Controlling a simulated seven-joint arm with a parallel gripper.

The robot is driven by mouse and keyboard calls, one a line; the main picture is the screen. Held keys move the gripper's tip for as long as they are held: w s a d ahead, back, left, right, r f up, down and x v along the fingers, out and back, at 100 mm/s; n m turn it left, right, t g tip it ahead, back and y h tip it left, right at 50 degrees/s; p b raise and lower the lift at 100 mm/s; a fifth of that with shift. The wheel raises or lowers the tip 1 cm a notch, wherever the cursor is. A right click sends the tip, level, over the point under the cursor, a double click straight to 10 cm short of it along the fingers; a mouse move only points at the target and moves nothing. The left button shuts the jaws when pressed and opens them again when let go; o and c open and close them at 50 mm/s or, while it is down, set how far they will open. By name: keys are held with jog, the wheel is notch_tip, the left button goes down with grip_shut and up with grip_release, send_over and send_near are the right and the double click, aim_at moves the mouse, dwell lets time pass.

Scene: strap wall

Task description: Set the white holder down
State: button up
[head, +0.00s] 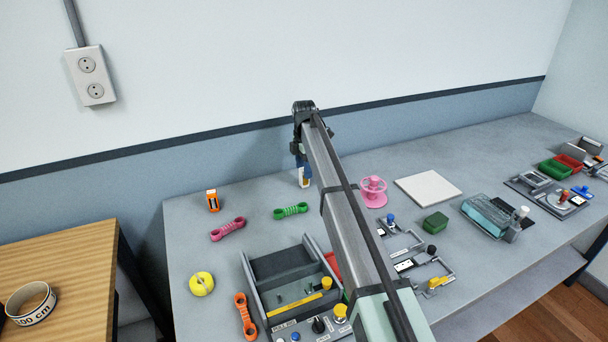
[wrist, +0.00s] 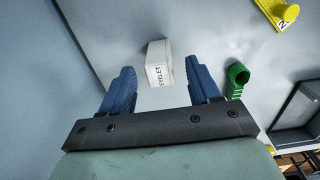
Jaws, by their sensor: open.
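The white holder (wrist: 159,66) is a small white block lettered "EYELET", seen in the wrist view. It appears to stand on the grey table, near its wall side. In the head view a small part of it (head: 305,182) shows below my gripper (head: 303,167). In the wrist view the two blue fingers of my gripper (wrist: 160,72) are spread, with a gap on each side of the holder. The holder lies between and a little beyond the fingertips, and neither finger visibly touches it. My arm hides part of the table in the head view.
A green link (head: 291,211) lies near the holder, with a pink link (head: 228,229) and an orange block (head: 213,200) to the left. A grey tray (head: 250,290) stands in front.

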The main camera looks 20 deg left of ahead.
notch_tip(320, 180, up, 8)
jog(key=shift+r, duration=0.2)
dwell(0.5)
